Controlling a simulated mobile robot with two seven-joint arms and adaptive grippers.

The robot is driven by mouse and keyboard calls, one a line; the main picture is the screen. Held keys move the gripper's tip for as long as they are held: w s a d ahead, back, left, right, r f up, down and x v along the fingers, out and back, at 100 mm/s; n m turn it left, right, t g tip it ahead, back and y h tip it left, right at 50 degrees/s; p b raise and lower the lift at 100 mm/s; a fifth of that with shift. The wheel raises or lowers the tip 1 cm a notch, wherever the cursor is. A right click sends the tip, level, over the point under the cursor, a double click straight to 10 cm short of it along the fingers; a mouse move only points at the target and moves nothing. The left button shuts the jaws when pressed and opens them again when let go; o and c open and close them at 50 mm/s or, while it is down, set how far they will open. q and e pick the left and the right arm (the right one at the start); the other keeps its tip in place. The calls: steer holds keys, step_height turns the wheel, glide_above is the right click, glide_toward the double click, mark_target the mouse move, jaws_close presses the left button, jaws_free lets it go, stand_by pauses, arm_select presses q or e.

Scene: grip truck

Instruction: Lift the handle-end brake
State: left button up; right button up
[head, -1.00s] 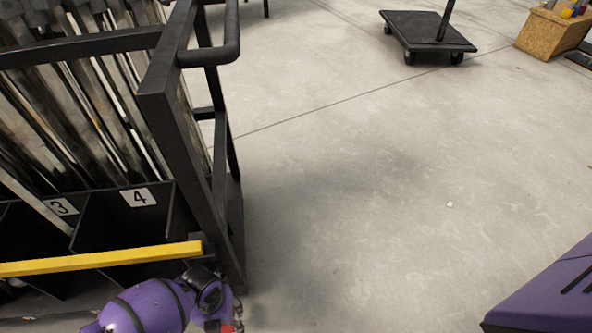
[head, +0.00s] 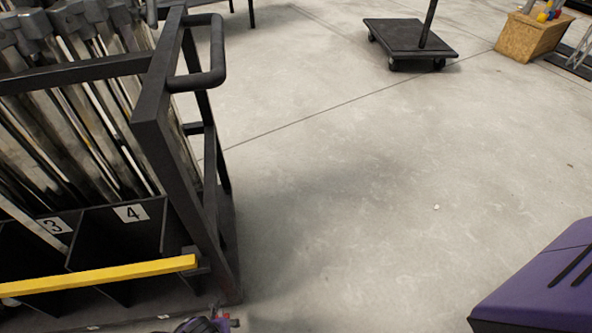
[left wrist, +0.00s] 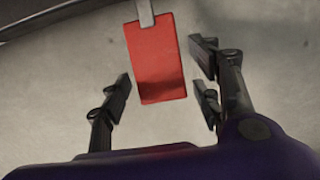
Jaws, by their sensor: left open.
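The brake pedal is a flat red plate (left wrist: 158,65) on a short grey stem, in the middle of the left wrist view. My left gripper (left wrist: 163,85) is open, with its dark fingers on both sides of the plate and visible gaps between. In the head view only a small purple and dark part of my left arm shows at the bottom edge, by the lower corner of the black grip truck (head: 152,122). A small red spot beside it is too small to identify. My right gripper is not in view.
The truck holds upright metal stands in numbered bays, with a yellow bar (head: 100,275) across its lower side and a black handle (head: 200,80) at its end. A black dolly (head: 410,42) and wooden box (head: 530,35) stand far off. The floor between is clear.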

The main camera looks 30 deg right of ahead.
arm_select(q)
steer(key=shift+s+f+t+b, duration=0.25)
steer(key=shift+f+t+b, duration=0.05)
steer(key=shift+f+t, duration=0.35)
steer(key=shift+f+t+h+b, duration=0.4)
steer(key=shift+f+t+b, duration=0.05)
steer(key=shift+t+b, duration=0.1)
steer(key=s+d+r+n+h+p, duration=0.1)
steer(key=s+d+r+n+p, duration=0.2)
steer(key=s+r+n+p, duration=0.2)
steer(key=s+d+r+n+h+p, duration=0.1)
steer(key=s+d+r+n+p, duration=0.2)
steer(key=s+r+p, duration=0.6)
steer(key=s+d+r+n+h+p, duration=0.1)
steer(key=s+d+r+n+p, duration=0.2)
steer(key=s+r+n+p, duration=0.4)
steer(key=shift+s+d+r+g+h+p, duration=0.3)
steer(key=shift+s+r+g+h, duration=0.15)
steer(key=shift+r, duration=3.45)
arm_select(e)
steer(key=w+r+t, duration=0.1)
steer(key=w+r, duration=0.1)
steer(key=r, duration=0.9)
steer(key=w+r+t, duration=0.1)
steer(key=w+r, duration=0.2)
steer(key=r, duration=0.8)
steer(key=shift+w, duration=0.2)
